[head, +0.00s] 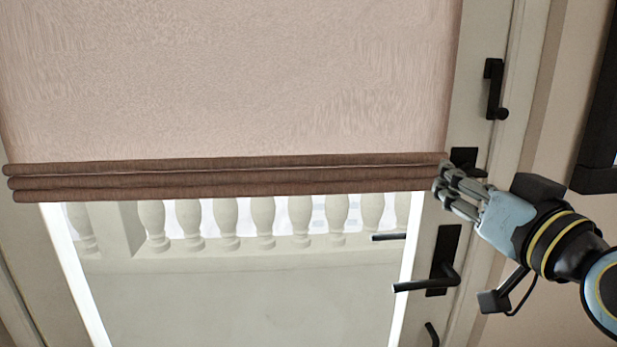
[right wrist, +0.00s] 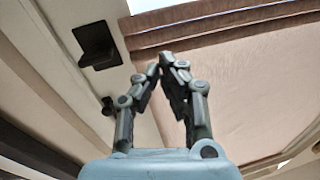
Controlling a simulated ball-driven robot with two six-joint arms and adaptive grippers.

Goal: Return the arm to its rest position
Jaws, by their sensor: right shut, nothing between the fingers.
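My right gripper (head: 441,187) reaches in from the right in the head view, in front of the door frame at the right end of the rolled blind edge. In the right wrist view its fingertips (right wrist: 166,66) meet, and nothing shows between them. The gripper is shut and empty. From these views I cannot tell whether it touches the blind or the frame. My left gripper is not in view.
A glazed door has a pink blind (head: 230,80) with a brown folded hem (head: 220,178). Black handles project from its frame, one lower (head: 428,286) and one upper (head: 494,90). A dark-edged panel (head: 600,120) is at the far right. White balusters (head: 230,222) stand beyond the glass.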

